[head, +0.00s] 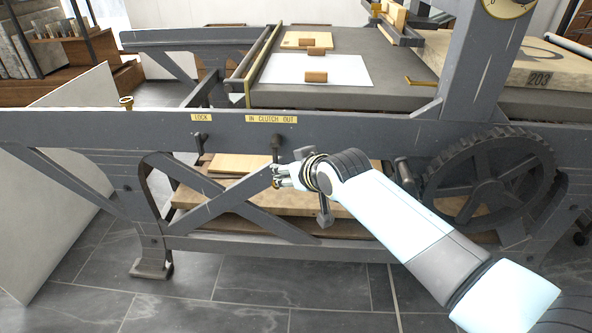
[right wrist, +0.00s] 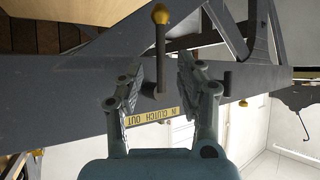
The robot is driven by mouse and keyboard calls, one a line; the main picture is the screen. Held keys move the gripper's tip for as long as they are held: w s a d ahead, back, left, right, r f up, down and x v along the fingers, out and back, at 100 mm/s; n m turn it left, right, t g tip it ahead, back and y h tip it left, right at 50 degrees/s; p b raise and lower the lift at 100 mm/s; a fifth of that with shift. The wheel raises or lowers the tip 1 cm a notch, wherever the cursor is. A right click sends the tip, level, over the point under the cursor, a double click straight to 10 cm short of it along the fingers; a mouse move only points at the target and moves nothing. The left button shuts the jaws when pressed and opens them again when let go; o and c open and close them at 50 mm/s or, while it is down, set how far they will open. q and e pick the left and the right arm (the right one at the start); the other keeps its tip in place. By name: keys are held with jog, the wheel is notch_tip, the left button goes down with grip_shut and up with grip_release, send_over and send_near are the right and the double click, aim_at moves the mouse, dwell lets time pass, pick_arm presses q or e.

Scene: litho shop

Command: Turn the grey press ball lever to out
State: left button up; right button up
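The press ball lever (head: 275,146) hangs about straight down below the yellow IN CLUTCH OUT label (head: 271,119) on the grey press frame. In the right wrist view, which is upside down, the lever (right wrist: 160,48) is a dark rod with a brass ball (right wrist: 160,14) at its end. My right gripper (head: 276,176) is at the lever's lower part in the head view. In the right wrist view its two fingers (right wrist: 160,72) are open, one on each side of the rod, with gaps visible. My left gripper is not in view.
A second lever (head: 199,141) hangs under the LOCK label (head: 201,117) to the left. A slanted frame brace (head: 225,201) runs below the levers. A toothed gear wheel (head: 488,180) is at the right. Wooden boards (head: 335,200) lie inside the frame behind my gripper.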

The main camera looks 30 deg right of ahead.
jog(key=v, duration=0.4)
dwell(0.4)
jog(key=s+d+f+g, duration=0.1)
jog(key=s+f+g, duration=0.3)
jog(key=s+f, duration=1.2)
jog(key=s+d+f+g, duration=0.1)
jog(key=s+f+g, duration=0.1)
jog(key=s+f, duration=0.5)
jog(key=s+f+g, duration=0.2)
jog(key=s+f, duration=0.5)
jog(key=s, duration=1.1)
jog(key=s+d+f+g, duration=0.1)
jog(key=s+f+g, duration=0.2)
jog(key=s+f, duration=0.4)
jog(key=s+p, duration=0.1)
jog(key=s, duration=0.4)
jog(key=shift+s+d+h, duration=0.25)
jog(key=shift+d+h, duration=0.1)
jog(key=shift+h, duration=0.05)
